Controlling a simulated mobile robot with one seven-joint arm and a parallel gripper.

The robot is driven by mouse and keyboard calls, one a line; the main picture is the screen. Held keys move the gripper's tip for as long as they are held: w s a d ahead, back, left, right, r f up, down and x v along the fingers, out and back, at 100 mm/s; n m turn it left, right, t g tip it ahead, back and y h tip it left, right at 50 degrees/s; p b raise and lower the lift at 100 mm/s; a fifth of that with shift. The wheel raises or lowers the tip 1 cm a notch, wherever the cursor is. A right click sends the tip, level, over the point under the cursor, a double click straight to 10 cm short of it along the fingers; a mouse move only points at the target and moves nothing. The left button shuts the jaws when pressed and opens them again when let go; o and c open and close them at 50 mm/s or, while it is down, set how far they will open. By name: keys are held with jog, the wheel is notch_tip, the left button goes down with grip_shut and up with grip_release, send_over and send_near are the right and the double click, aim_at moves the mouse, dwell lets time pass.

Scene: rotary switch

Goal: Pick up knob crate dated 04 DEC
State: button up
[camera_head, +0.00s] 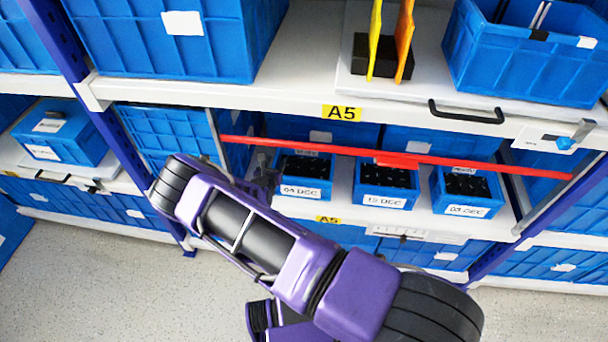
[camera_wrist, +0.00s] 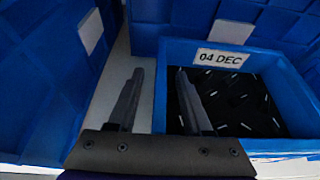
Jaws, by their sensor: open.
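The blue knob crate labelled 04 DEC (camera_head: 324,184) stands on the middle shelf, leftmost of three small crates. In the wrist view the crate (camera_wrist: 288,95) fills the right side, with black contents and a white 04 DEC label (camera_wrist: 222,60) at its far wall. My gripper (camera_wrist: 160,74) is open, its fingers on either side of the crate's left wall. The right finger shows over the crate's inside, the left finger over the shelf gap outside. I cannot tell whether either touches the wall. In the head view my gripper (camera_head: 266,174) is at the crate's left, partly hidden by my arm.
Two similar crates, apparently 12 DEC (camera_head: 386,188) and 03 DEC (camera_head: 468,191), stand to the right. A red bar (camera_head: 335,149) crosses in front of the shelf opening, above the small crates. Large blue bins (camera_wrist: 35,85) stand close at left and behind.

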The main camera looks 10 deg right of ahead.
jog(key=shift+c, duration=0.2)
grip_shut()
dwell(1.1)
